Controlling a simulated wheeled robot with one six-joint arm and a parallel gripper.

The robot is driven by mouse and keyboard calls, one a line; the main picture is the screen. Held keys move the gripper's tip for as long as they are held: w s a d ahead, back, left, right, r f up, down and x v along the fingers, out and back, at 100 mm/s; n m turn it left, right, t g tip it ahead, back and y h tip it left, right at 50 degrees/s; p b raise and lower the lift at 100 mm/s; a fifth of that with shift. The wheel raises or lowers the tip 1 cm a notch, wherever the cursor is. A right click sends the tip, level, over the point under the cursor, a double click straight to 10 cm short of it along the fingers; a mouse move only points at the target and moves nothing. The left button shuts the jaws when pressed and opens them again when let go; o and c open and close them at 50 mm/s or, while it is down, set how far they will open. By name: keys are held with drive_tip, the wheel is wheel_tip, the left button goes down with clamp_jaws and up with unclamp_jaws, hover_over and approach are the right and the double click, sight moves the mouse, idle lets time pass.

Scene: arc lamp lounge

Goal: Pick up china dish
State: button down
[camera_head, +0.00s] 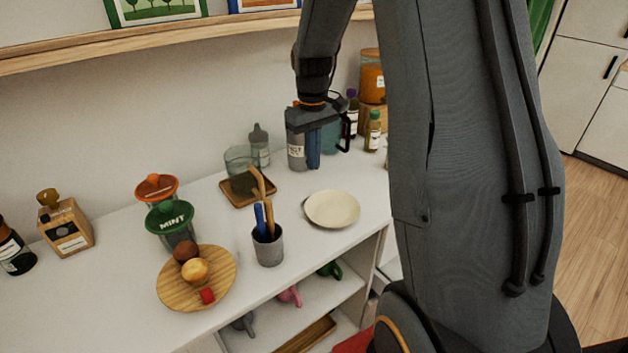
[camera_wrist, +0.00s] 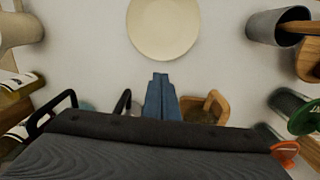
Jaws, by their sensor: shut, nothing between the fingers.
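The china dish (camera_head: 332,209) is a shallow, round, cream plate lying flat on the white counter, near its front edge. It also shows at the top middle of the wrist view (camera_wrist: 164,25), partly cut off by the frame's top edge. My gripper (camera_head: 314,163) points down behind the dish in the head view, apart from it. Its blue fingers (camera_wrist: 160,76) are together with nothing between them, and in the wrist view their tips are just below the dish's rim. The dish is empty.
A grey cup with utensils (camera_head: 268,248) stands left of the dish. A wooden tray with a glass (camera_head: 240,188) is behind left. A grey canister (camera_head: 296,152) and bottles (camera_head: 373,132) are close around my gripper. A round wooden board (camera_head: 175,290) holds small items at left.

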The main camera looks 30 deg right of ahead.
sight(335, 214)
drive_tip(key=f, duration=0.3)
drive_tip(key=f+p, duration=0.1)
drive_tip(key=f, duration=0.2)
drive_tip(key=f+p, duration=0.1)
drive_tip(key=f, duration=0.3)
drive_tip(key=shift+w+d, duration=0.25)
drive_tip(key=shift+w, duration=0.05)
drive_tip(key=s+p, duration=0.1)
drive_tip(key=s, duration=0.2)
drive_tip(key=s+d+p, duration=0.1)
drive_tip(key=s, duration=0.2)
drive_tip(key=s+d+p, duration=0.1)
drive_tip(key=s, duration=0.2)
drive_tip(key=shift+s, duration=0.35)
drive_tip(key=shift+r+p, duration=0.1)
drive_tip(key=shift+p, duration=0.25)
